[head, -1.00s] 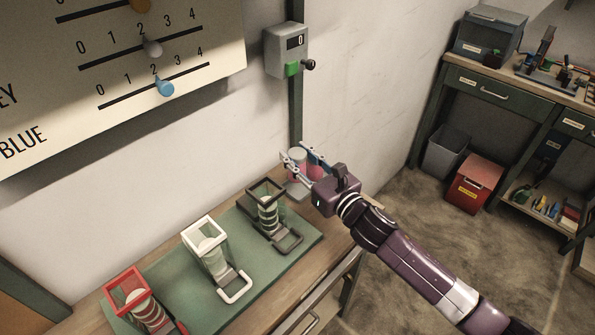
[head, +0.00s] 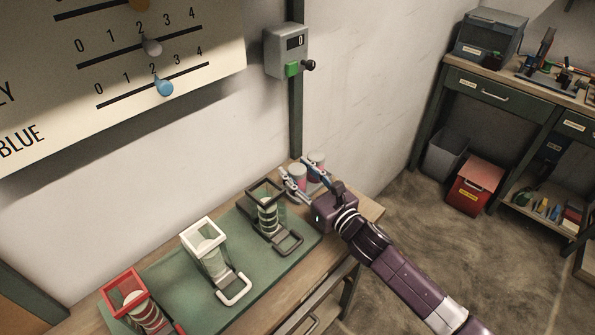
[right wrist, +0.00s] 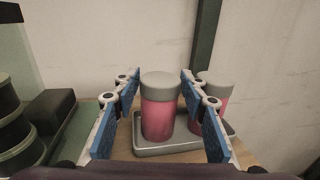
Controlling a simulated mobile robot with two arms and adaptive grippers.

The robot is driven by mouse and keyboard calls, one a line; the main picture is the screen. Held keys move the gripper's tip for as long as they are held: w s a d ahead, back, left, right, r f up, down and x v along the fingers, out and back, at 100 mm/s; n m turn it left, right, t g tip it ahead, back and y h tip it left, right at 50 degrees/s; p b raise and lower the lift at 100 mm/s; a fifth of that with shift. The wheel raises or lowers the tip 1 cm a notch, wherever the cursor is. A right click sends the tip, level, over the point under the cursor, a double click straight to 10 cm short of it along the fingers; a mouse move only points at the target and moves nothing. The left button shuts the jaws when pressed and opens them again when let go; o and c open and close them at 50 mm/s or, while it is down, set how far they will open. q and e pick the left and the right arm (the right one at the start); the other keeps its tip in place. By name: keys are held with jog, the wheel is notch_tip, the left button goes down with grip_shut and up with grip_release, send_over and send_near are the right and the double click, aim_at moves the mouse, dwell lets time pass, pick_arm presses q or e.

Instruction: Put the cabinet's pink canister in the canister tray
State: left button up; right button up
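A pink canister (right wrist: 159,112) with a grey lid stands upright in a small grey tray (right wrist: 170,148) in the right wrist view. It also shows in the head view (head: 298,172). My right gripper (head: 296,166) reaches in from the right, with one finger on each side of this canister. Its fingers look open, with narrow gaps beside the canister. A second pink canister (head: 317,158) stands beside it, partly behind a finger in the right wrist view (right wrist: 226,88). The cabinet cannot be made out. My left gripper is not in view.
A green mat (head: 170,272) on the wooden bench carries black (head: 266,190), white (head: 200,232) and red (head: 122,288) framed holders, left of my gripper. A counter box (head: 286,50) is on the post behind. The bench's right end is close to my wrist.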

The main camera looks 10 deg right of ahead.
jog(key=shift+r, duration=0.2)
jog(key=shift+s+d, duration=0.1)
jog(key=shift+s, duration=0.2)
jog(key=p+v, duration=0.1)
jog(key=v, duration=0.8)
jog(key=shift+s+d+f, duration=0.1)
jog(key=shift+s+d, duration=0.05)
jog(key=shift+s, duration=0.2)
jog(key=shift+v, duration=0.85)
